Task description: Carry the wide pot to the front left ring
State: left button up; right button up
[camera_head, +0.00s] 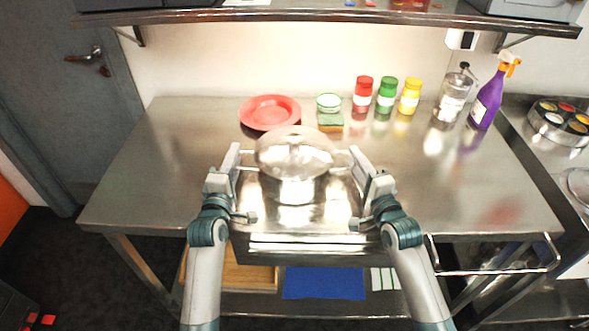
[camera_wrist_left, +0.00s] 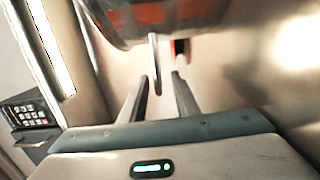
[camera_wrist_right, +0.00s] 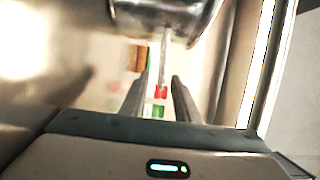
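The wide pot (camera_head: 294,150) is round, shiny metal, with a side handle towards each gripper. It is at the middle of the steel counter in the head view, and its underside is hard to make out among reflections. My left gripper (camera_head: 238,160) is at its left side; in the left wrist view the handle (camera_wrist_left: 154,60) reaches between the fingertips, with a gap showing. My right gripper (camera_head: 352,162) is at its right side; in the right wrist view the handle (camera_wrist_right: 164,48) reaches between separated fingertips. No hob ring is clearly visible.
The counter (camera_head: 160,165) is clear at left.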

pick_arm(q)
jog(key=shift+w, duration=0.15)
pick_arm(e)
jog(key=shift+w, duration=0.15)
pick_arm(q)
grip_shut()
pick_arm(e)
grip_shut()
dwell(1.0)
pick_arm(q)
jog(key=shift+r, duration=0.25)
pick_arm(e)
jog(key=shift+r, duration=0.2)
